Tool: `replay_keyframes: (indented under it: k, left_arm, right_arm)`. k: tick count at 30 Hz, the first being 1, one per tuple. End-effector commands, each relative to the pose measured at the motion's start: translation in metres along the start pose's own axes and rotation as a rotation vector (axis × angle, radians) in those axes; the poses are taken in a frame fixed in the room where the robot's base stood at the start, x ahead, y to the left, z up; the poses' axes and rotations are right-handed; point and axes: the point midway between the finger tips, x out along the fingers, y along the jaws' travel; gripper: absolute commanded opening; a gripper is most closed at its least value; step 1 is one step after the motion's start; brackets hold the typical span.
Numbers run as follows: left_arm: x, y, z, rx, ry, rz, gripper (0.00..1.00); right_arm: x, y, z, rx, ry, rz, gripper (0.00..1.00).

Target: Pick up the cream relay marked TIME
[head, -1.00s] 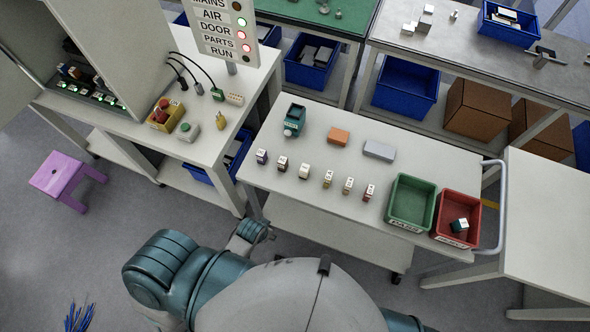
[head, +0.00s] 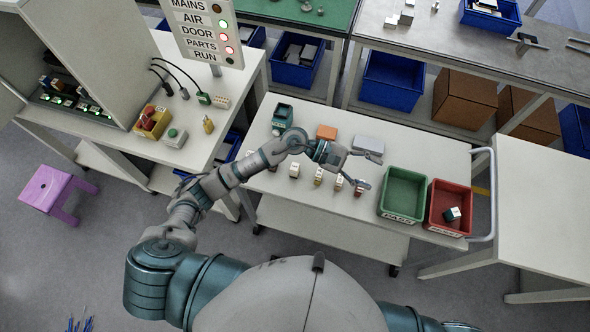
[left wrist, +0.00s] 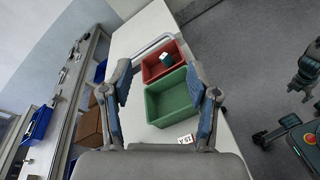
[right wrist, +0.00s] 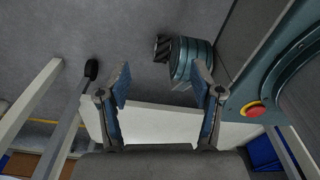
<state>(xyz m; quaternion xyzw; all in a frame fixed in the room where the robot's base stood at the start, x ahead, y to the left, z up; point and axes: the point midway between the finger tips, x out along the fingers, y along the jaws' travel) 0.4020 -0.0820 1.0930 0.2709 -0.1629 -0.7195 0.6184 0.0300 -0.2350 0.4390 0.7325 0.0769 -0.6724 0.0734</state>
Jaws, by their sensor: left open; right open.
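A cream relay (head: 294,170) stands on the white cart top in a row of small relays in the head view. Its marking is too small to read. My left gripper (head: 368,170) is open and empty above the cart, to the right of the cream relay and near the right end of the row. My left forearm passes just above and behind the relay and covers the left part of the row. In the left wrist view my left gripper (left wrist: 164,98) spreads over the green bin. My right gripper (right wrist: 162,88) is open and empty in the right wrist view, low beside the cart.
More relays (head: 338,182) stand close to the right of the cream one. A green bin (head: 403,194) and a red bin (head: 449,207) holding a dark relay (head: 452,214) stand at the cart's right end.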

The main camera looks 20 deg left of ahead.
Motion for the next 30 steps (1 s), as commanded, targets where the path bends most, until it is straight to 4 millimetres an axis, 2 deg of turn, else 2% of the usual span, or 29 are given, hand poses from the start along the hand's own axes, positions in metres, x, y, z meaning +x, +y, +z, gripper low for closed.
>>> replay_keyframes:
  k: [1,2,3,5,6,9,12,16,30]
  left_arm:
    - [-0.011,-0.013,-0.024,0.187,0.126,-0.174,0.60]
    - [-0.022,-0.021,-0.040,0.291,0.198,-0.286,0.60]
    - [-0.040,-0.029,-0.060,0.409,0.287,-0.432,0.60]
    - [-0.075,-0.034,-0.088,0.549,0.405,-0.641,0.60]
    - [-0.100,-0.034,-0.102,0.616,0.473,-0.768,0.60]
    - [-0.158,-0.028,-0.122,0.710,0.598,-1.025,0.60]
    - [-0.194,-0.021,-0.128,0.740,0.664,-1.180,0.60]
    - [-0.208,-0.022,-0.135,0.743,0.688,-1.251,0.60]
    - [-0.188,-0.079,-0.213,0.743,0.685,-1.247,0.60]
  right_arm:
    - [0.000,0.003,0.001,-0.001,-0.001,0.003,0.66]
    - [0.000,0.004,0.001,-0.002,-0.001,0.005,0.66]
    - [0.000,0.006,0.001,-0.003,-0.001,0.007,0.66]
    - [0.000,0.008,0.002,-0.004,-0.002,0.010,0.66]
    - [0.000,0.010,0.002,-0.004,-0.002,0.011,0.66]
    - [0.000,0.013,0.003,-0.005,-0.003,0.015,0.66]
    - [0.000,0.014,0.003,-0.005,-0.003,0.016,0.66]
    - [-0.002,0.014,0.002,-0.005,-0.003,0.016,0.66]
    - [-0.020,0.004,-0.003,0.000,0.001,0.005,0.66]
